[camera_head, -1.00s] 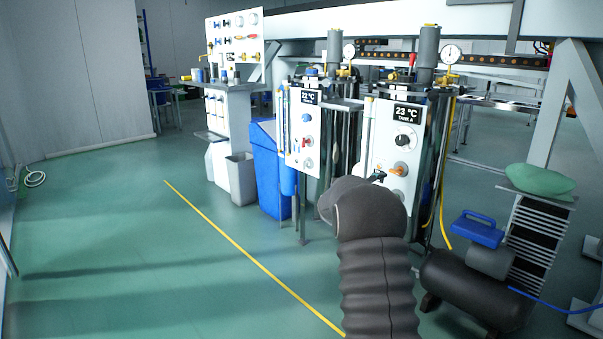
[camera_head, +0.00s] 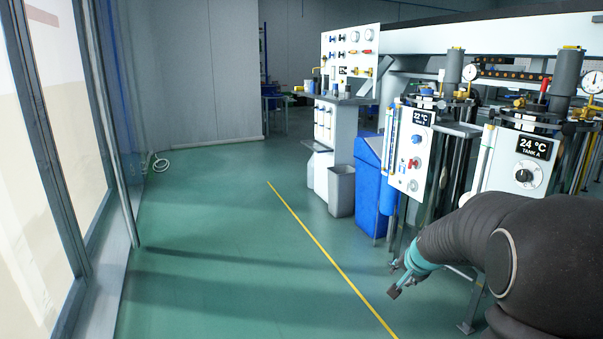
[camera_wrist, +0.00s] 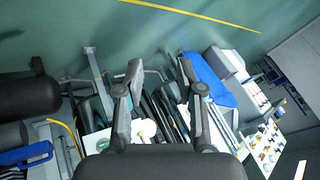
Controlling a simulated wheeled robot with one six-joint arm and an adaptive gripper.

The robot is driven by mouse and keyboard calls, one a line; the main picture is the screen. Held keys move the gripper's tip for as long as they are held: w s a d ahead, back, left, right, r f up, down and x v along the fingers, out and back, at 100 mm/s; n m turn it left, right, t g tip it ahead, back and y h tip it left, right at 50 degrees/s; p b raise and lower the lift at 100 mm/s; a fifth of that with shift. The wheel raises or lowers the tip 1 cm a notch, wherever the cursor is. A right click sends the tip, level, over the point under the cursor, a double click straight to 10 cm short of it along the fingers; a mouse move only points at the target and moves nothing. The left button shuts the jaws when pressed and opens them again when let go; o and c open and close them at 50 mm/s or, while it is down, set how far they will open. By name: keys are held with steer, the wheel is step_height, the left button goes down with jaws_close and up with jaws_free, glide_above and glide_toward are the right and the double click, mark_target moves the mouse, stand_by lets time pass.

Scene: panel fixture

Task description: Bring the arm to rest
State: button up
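My arm (camera_head: 470,232) comes in at the lower right of the head view, bent, with its outer part reaching left and down. My gripper (camera_head: 394,281) is at the end, past a teal band, over the green floor and in front of the tank panels. In the wrist view my gripper (camera_wrist: 159,68) has its two fingers well apart, with nothing between them. The Tank A panel (camera_head: 512,165) reads 24 °C and stands behind my arm. The other tank panel (camera_head: 411,152) reads 22 °C.
A blue bin (camera_head: 372,185) and a grey bin (camera_head: 341,190) stand left of the tanks. A white valve board (camera_head: 349,52) is behind them. Open floor (camera_head: 220,250) with a yellow line (camera_head: 322,250) lies left of my arm. Glazed panels (camera_head: 45,150) line the left edge.

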steer(key=s+a+r+n+g+p, duration=0.1)
steer(key=s+a+r+n+p, duration=0.15)
steer(key=s, duration=0.75)
steer(key=s+a+r+n+g+p, duration=0.1)
steer(key=s+a+r+n+g, duration=0.2)
steer(key=s, duration=0.7)
steer(key=s+a+r+n+p, duration=0.1)
steer(key=s+a+r+n, duration=0.2)
steer(key=s, duration=0.7)
steer(key=s+a+r+t+p, duration=0.2)
steer(key=s+r+p, duration=0.1)
steer(key=r, duration=0.5)
steer(key=shift+s, duration=0.65)
